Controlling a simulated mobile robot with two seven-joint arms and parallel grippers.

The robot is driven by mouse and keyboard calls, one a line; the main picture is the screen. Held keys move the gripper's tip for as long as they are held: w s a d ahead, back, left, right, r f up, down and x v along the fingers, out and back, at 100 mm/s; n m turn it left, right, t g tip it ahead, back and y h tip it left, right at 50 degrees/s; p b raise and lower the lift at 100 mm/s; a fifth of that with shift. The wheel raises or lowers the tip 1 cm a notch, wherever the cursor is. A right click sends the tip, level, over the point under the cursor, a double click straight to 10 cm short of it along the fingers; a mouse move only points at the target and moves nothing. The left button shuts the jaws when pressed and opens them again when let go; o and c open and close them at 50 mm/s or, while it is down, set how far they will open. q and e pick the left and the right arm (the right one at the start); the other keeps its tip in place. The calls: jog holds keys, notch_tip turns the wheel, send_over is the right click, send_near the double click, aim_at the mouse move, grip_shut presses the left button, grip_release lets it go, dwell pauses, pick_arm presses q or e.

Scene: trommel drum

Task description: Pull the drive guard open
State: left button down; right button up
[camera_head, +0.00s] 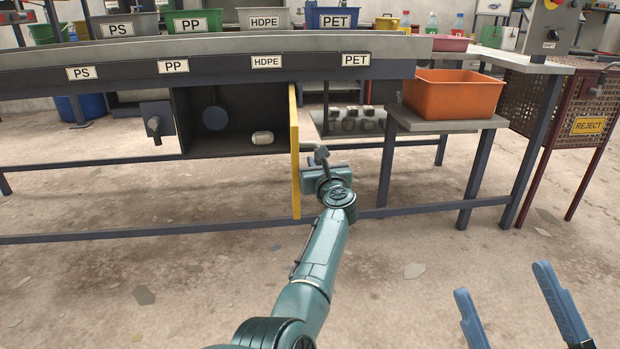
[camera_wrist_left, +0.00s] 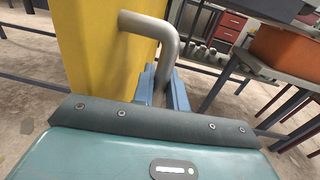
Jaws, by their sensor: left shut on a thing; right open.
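The drive guard (camera_head: 295,150) is a yellow panel, swung out from the dark drive box (camera_head: 235,140) and seen nearly edge-on in the head view. In the left wrist view its yellow face (camera_wrist_left: 95,45) fills the upper left, with a bent grey handle (camera_wrist_left: 165,32) on it. My left gripper (camera_head: 318,160) is at the guard's right side, its blue fingers (camera_wrist_left: 163,88) shut on the handle. The exact contact is partly hidden by the gripper body. My right gripper (camera_head: 502,280) is open and empty at the lower right, over the floor.
Inside the open box are a round dark disc (camera_head: 215,118) and a small whitish object (camera_head: 262,138). An orange bin (camera_head: 453,94) stands on a side table right of the guard. A low rail (camera_head: 150,230) crosses under the bench.

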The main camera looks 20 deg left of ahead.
pick_arm(q)
jog(key=shift+w+d+r+b, duration=0.15)
jog(key=shift+d+r+b, duration=0.05)
jog(key=shift+r+b, duration=0.15)
pick_arm(e)
jog(key=shift+s+d+r+n+y, duration=0.15)
jog(key=shift+d+r+n+y, duration=0.15)
jog(key=shift+r+n+y, duration=0.35)
jog(key=shift+f, duration=0.1)
pick_arm(q)
jog(key=c, duration=1.5)
grip_release()
jog(key=shift+d+f, duration=0.1)
jog(key=shift+f, duration=0.1)
jog(key=shift+d, duration=0.1)
pick_arm(e)
jog(key=shift+s, duration=0.1)
